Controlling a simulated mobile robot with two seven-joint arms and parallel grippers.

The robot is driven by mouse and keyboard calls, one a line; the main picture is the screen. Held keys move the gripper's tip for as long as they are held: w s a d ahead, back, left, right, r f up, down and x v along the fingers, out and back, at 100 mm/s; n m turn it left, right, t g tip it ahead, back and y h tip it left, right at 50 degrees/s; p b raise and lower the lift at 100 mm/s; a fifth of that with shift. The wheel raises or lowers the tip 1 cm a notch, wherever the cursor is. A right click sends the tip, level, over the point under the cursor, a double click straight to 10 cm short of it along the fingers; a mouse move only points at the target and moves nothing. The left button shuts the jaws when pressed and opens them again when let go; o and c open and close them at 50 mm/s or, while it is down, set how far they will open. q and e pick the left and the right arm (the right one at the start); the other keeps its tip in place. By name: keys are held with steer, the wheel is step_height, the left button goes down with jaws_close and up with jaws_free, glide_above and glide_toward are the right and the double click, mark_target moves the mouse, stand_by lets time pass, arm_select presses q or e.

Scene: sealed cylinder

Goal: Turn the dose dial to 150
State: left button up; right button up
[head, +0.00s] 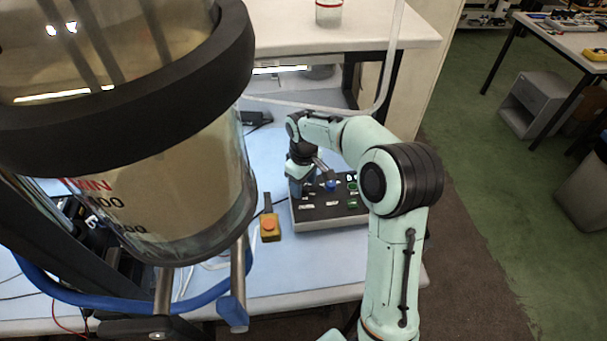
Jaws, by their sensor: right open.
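A black-topped control panel (316,212) lies on the pale blue bench, with several small knobs, buttons and labels on it. A blue knob (331,186) sits near its back edge; I cannot tell for sure that it is the dose dial, and its setting is too small to read. My right gripper (311,176) is open, pointing down over the back left of the panel, close to the blue knob. Whether a finger touches the knob is unclear. My right arm hides the panel's right side. My left gripper is out of view.
A large clear cylinder (170,185) with a black collar fills the left side, close to the camera. A jar (328,12) stands on the white shelf (280,38) behind.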

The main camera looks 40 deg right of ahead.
mark_target(304, 186)
step_height(304, 186, up, 13)
steer(key=shift+r, duration=0.15)
stand_by(0.7)
